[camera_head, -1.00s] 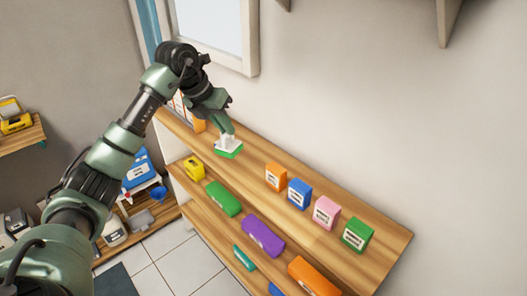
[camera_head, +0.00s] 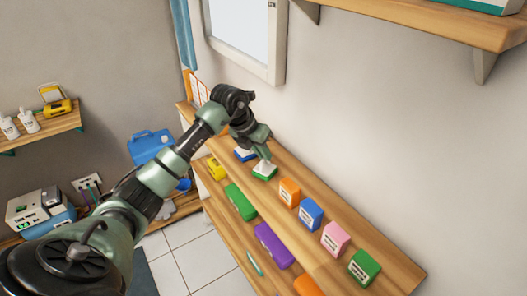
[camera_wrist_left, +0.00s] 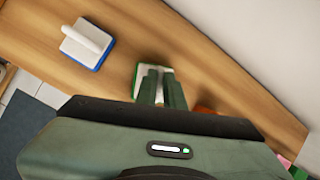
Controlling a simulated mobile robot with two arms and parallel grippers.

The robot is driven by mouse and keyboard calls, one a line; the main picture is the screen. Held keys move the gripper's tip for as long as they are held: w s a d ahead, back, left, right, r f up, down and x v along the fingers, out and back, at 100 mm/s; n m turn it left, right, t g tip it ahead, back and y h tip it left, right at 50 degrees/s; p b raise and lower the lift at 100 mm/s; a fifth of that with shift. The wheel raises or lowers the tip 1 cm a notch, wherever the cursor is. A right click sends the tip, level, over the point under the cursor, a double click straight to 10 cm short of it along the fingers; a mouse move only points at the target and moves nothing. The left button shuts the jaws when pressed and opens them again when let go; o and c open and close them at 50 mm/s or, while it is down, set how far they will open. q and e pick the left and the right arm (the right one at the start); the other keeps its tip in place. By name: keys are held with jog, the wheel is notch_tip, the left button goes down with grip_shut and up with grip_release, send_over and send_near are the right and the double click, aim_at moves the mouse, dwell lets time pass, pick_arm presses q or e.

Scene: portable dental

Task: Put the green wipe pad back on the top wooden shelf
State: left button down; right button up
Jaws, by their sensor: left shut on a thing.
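The green wipe pad (camera_head: 265,171) has a green base and a white top. It is at the top wooden shelf (camera_head: 375,248), just left of the orange box; I cannot tell whether its base touches the wood. My left gripper (camera_head: 265,159) is above it, shut on its white upper part. In the left wrist view the pad (camera_wrist_left: 142,80) shows behind the gripper's green fingers (camera_wrist_left: 160,88), which hide part of it. My right gripper is not in view.
A similar blue pad (camera_head: 245,155) stands left of the green one. Orange (camera_head: 289,192), blue (camera_head: 311,214), pink (camera_head: 335,238) and green (camera_head: 364,267) boxes stand in a row to the right. A wall shelf (camera_head: 440,22) hangs above right.

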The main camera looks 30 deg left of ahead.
pick_arm(q)
jog(key=shift+s+f, duration=0.1)
jog(key=shift+f, duration=0.15)
jog(key=shift+s+a, duration=0.15)
jog(key=c, duration=1.5)
grip_release()
jog(key=shift+r, duration=0.35)
jog(key=b+v, duration=0.3)
jog(key=v, duration=0.8)
jog(key=shift+s+r, duration=0.1)
